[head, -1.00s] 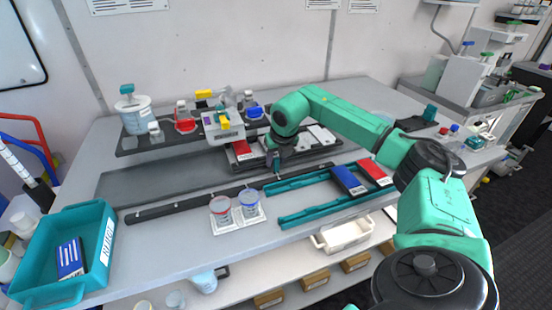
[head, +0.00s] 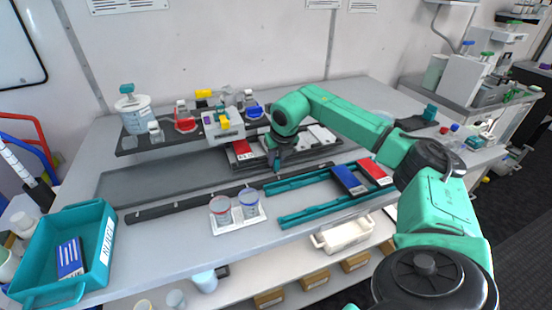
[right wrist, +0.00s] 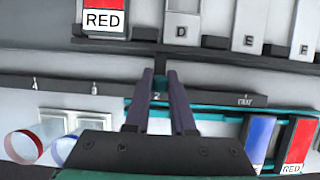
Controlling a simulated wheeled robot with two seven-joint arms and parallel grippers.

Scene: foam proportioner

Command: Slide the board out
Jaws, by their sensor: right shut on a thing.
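A dark board (right wrist: 215,42) carries a red-labelled block (right wrist: 104,18) and pale blocks marked D, E and F in the right wrist view. In the head view this board (head: 262,168) lies in the middle of the table, partly behind my right arm. My right gripper (right wrist: 165,75) points down at its near side, shut on a narrow dark handle (right wrist: 161,61) that sticks out from the board's near edge. In the head view the right gripper (head: 277,171) hides most of this handle. My left gripper is not in view.
A long black rail (head: 190,202) runs in front of the board. A teal frame (head: 300,212) holds blue and red blocks at right. Two cups (head: 221,208) stand at front. A bottle shelf (head: 150,144) is behind. The grey mat (head: 150,180) at left is clear.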

